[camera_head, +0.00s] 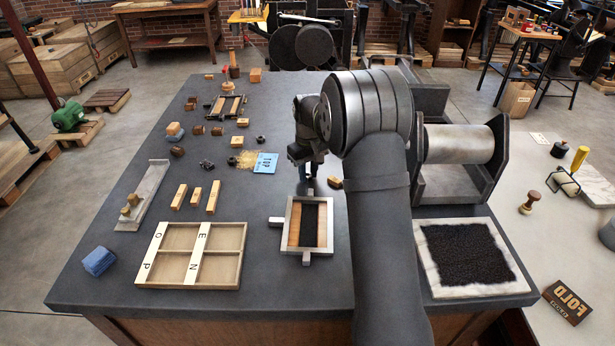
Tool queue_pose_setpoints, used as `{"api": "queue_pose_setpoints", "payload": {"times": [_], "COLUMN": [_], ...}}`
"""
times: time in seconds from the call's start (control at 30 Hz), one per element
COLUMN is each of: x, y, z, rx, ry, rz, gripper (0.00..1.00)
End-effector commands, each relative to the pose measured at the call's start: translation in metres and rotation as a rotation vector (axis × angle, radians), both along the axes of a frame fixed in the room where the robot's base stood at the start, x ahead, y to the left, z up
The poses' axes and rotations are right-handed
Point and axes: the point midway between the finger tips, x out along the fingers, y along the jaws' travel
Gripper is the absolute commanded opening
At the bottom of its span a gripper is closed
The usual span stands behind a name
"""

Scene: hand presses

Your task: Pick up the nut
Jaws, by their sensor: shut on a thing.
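My gripper (310,188) points down at the middle of the table, just past the far edge of a metal frame (290,221) that holds wood and a black block. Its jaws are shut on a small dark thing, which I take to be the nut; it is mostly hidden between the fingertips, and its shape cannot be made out. I cannot tell whether it touches the table or frame. Other small dark metal pieces (207,164) lie on the table to the left.
A wooden tray (242,226) with lettered strips lies front left, with small wooden blocks (213,197) behind it. A blue card (265,163) lies left of my gripper. A metal roller (457,143) and a black pad in a pale border (430,270) stand right of my arm.

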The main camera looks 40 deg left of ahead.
Motion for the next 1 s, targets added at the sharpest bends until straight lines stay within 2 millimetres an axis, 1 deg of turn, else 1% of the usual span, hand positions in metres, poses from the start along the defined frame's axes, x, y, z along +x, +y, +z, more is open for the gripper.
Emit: {"api": "queue_pose_setpoints", "payload": {"times": [0.17, 0.27, 0.37, 0.5, 0.53, 0.8, 0.9, 1.0], "x": [0.0, 0.0, 0.0, 0.0, 0.003, 0.027, 0.034, 0.039], "y": [0.0, 0.0, 0.0, 0.0, -0.004, -0.064, -0.081, -0.094], "z": [0.002, 0.007, 0.017, 0.042, 0.046, 0.082, 0.093, 0.101], "rx": [0.001, 0.001, 0.002, 0.001, 0.001, 0.0, 0.001, -0.001], "ry": [0.0, -0.001, -0.001, -0.002, -0.002, -0.001, -0.001, 0.0], "rz": [0.0, 0.0, 0.0, 0.0, -0.002, -0.005, -0.004, -0.002], "gripper": [0.01, 0.01, 0.01, 0.01, 0.01, 0.01, 0.01, 0.01]}}
